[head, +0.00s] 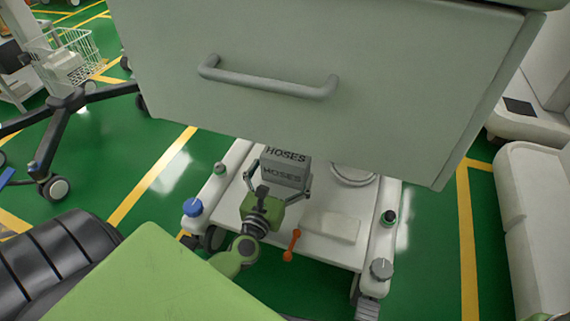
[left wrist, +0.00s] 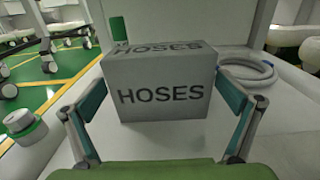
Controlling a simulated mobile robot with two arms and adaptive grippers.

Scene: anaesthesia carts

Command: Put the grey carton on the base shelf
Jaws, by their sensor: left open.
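The grey carton (head: 286,172), marked HOSES, stands upright on the white base shelf (head: 318,250) of the cart, under the large grey drawer front. It also shows in the left wrist view (left wrist: 160,95), where its front face is square to me. My left gripper (head: 280,184) is open, with one finger on each side of the carton. In the left wrist view small gaps seem to show between the fingers and the carton's sides. The carton's far side is hidden. My right gripper is not in view.
A grey drawer front with a bar handle (head: 268,84) overhangs the shelf. A coiled hose (head: 353,174) lies right of the carton. A white flat block (head: 331,226) and an orange tool (head: 292,245) lie nearer. A blue knob (head: 193,207) sits on the left rail.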

